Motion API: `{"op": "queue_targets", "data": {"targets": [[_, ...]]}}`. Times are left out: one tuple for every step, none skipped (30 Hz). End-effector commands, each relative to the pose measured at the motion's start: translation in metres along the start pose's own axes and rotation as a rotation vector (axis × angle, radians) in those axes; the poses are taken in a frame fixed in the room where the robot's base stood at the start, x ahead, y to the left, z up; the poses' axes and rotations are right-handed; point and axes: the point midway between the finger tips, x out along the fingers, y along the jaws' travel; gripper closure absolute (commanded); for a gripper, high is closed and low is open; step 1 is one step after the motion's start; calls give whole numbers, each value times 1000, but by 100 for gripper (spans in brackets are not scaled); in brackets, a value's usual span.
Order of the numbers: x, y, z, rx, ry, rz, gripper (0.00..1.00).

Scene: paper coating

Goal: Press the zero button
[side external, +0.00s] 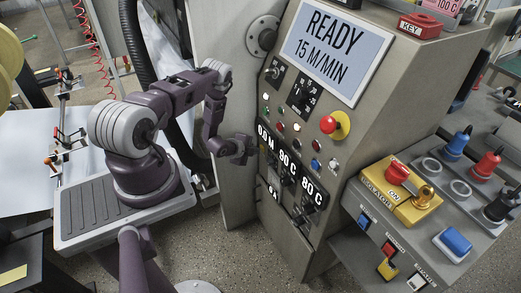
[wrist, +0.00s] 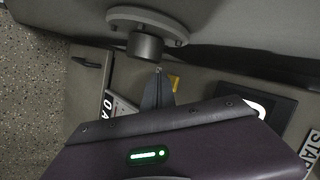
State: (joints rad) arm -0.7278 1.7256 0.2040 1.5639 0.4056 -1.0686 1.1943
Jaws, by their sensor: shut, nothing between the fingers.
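The control panel (side external: 290,120) stands right of my arm in the side view. Its length readout "0.0 M" (side external: 265,136) is at the panel's left edge. I cannot tell which button is the zero button; no such label is legible. My gripper (side external: 250,148) is shut and empty, close to the panel's left edge beside the length readout. Whether it touches the panel is unclear. The wrist view shows the closed fingertips (wrist: 158,72) just below a round grey flange.
A red mushroom button on a yellow base (side external: 329,124) is on the panel. A screen (side external: 337,52) above reads "READY 15 M/MIN". A yellow isolator box (side external: 400,193) stands at right. The flange (wrist: 148,25) is near my fingertips.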

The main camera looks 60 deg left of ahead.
Motion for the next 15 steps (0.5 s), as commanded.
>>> {"op": "queue_targets", "data": {"targets": [[0, 0, 0, 0, 1, -1, 100], [0, 0, 0, 0, 1, -1, 100], [0, 0, 0, 0, 1, -1, 100], [0, 0, 0, 0, 1, -1, 100], [0, 0, 0, 0, 1, -1, 100], [0, 0, -1, 0, 1, -1, 100], [0, 0, 0, 0, 1, -1, 100], [0, 0, 0, 0, 1, -1, 100], [-1, 0, 0, 0, 1, -1, 100], [-2, 1, 1, 0, 1, -1, 100], [-2, 2, 2, 0, 1, -1, 100], [-4, 3, 3, 0, 1, 0, 100], [-5, 4, 4, 0, 0, 0, 100], [-6, 5, 4, 0, 1, 0, 100], [-8, 6, 6, 0, 1, 0, 100]]}}
